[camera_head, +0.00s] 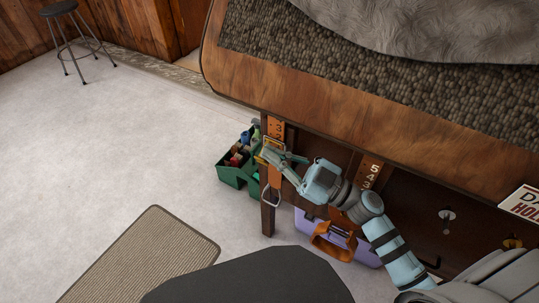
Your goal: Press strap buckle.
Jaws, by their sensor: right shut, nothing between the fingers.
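An orange-brown strap (275,178) hangs on the front of the wooden table, near its left leg. Its buckle (272,146) is a small yellowish piece near the top of the strap. My right gripper (268,155) is shut and empty, with its fingertips at the buckle. The fingers partly cover the buckle, and I cannot tell whether they touch it. A metal ring (271,197) hangs at the strap's lower end. A second orange strap (369,173) with lettering hangs further right, behind my right arm. My left gripper is not in view.
The wooden table (290,82) carries a dark woven mat (330,75) and a grey fur. A green box (232,176) of items and a purple case (365,256) stand on the floor. A stool (74,38) and rug (150,262) are left, with clear floor between.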

